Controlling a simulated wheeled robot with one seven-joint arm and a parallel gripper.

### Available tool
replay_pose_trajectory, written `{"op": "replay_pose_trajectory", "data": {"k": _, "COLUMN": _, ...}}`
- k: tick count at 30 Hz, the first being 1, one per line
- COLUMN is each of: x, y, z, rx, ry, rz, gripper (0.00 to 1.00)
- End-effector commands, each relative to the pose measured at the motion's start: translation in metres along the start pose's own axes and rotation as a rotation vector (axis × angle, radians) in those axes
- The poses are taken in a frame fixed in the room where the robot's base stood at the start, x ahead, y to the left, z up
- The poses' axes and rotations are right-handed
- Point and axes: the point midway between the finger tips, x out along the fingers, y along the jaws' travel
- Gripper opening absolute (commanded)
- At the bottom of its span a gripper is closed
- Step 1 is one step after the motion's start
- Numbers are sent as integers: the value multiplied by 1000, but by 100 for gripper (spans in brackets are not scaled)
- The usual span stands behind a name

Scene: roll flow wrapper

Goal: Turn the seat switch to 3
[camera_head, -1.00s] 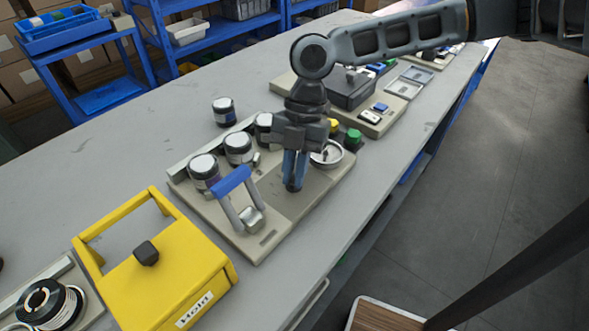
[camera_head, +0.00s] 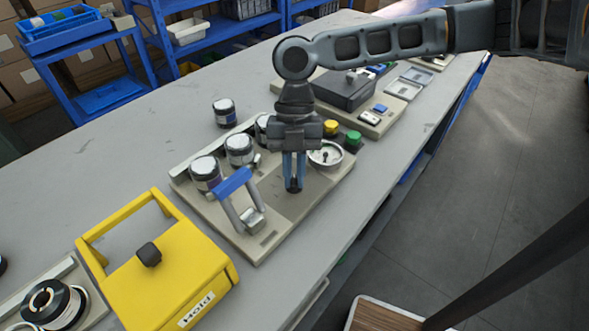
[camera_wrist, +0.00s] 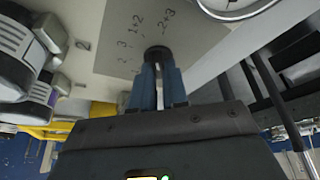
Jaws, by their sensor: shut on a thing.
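The seat switch is a small dark round knob (camera_wrist: 156,53) on a grey panel (camera_wrist: 112,62). In the wrist view, printed marks stand around it, among them 3, 1+2 and 2+3. My gripper (camera_head: 293,186) points down at the grey panel on the beige base (camera_head: 225,221). In the wrist view its blue fingers (camera_wrist: 158,82) are shut on the knob. The fingers hide much of the knob, and I cannot tell which mark it points to.
A blue-handled lever (camera_head: 232,183) stands left of my gripper. Lidded jars (camera_head: 239,151) stand behind it. A round gauge (camera_head: 325,154), a yellow button (camera_head: 330,127) and a green button (camera_head: 352,138) are to the right. A yellow box (camera_head: 170,276) is at front left.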

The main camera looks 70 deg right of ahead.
Motion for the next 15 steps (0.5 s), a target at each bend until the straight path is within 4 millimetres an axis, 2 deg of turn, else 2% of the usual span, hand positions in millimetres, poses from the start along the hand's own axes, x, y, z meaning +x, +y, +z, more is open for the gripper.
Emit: {"op": "replay_pose_trajectory", "data": {"k": 15, "x": 1, "y": 3, "z": 0, "rx": -453, "ry": -1, "rz": -187, "gripper": 0}}
